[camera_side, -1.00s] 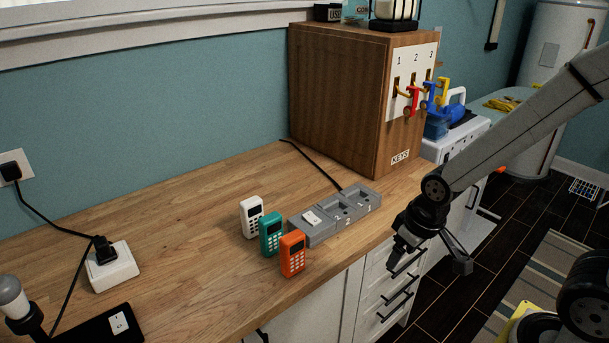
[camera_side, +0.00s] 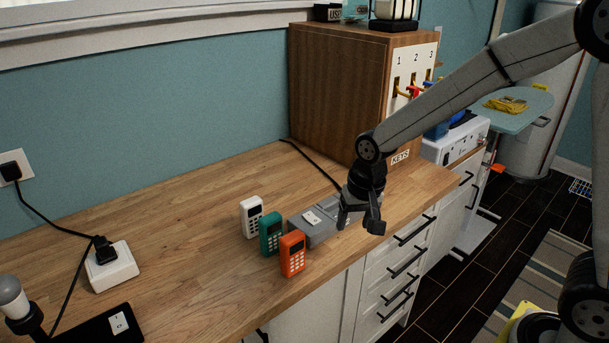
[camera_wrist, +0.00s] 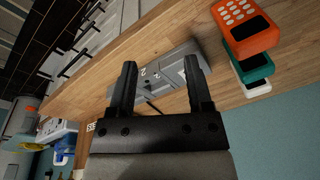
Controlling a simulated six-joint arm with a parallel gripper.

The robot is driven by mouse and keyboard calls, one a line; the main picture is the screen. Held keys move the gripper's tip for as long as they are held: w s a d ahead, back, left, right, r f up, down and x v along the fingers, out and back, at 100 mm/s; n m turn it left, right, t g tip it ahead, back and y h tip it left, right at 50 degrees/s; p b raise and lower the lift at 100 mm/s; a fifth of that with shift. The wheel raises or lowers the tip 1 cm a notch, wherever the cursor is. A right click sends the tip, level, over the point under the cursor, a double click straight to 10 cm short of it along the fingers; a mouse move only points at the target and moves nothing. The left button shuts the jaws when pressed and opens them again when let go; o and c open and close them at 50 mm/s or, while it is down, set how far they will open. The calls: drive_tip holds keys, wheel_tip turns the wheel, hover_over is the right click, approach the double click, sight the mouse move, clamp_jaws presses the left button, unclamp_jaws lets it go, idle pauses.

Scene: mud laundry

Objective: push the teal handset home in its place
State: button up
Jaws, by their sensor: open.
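The teal handset (camera_side: 270,234) stands upright on the wooden counter, between a white handset (camera_side: 252,217) and an orange handset (camera_side: 292,254). In the wrist view the teal handset (camera_wrist: 257,67) is partly hidden by the orange one. The grey charging dock (camera_side: 315,224) lies just right of the handsets, its right part hidden behind my gripper; it also shows in the wrist view (camera_wrist: 158,73), between and beyond my fingers. No handset shows in its visible part. My gripper (camera_side: 358,224) is open and empty, above the counter near the dock's right end.
A wooden key cabinet (camera_side: 335,95) stands behind the dock, with a cable running along the counter. A white plug block (camera_side: 111,266) and black panel (camera_side: 100,329) are at the left.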

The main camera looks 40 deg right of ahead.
drive_tip(key=w+a+r+m, duration=0.2)
drive_tip(key=w+a+m, duration=0.3)
drive_tip(key=w, duration=0.4)
drive_tip(key=m+g, duration=0.2)
drive_tip(key=m, duration=0.4)
hover_over(270, 216)
drive_tip(key=shift+s+d+r, duration=0.25)
drive_tip(key=shift+s+r, duration=0.15)
drive_tip(key=shift+w+a+r+m, duration=0.1)
drive_tip(key=shift+w+a+m, duration=0.25)
drive_tip(key=shift+m, duration=0.35)
drive_tip(key=shift+f, duration=4)
drive_tip(key=shift+c, duration=0.2)
drive_tip(key=c, duration=0.8)
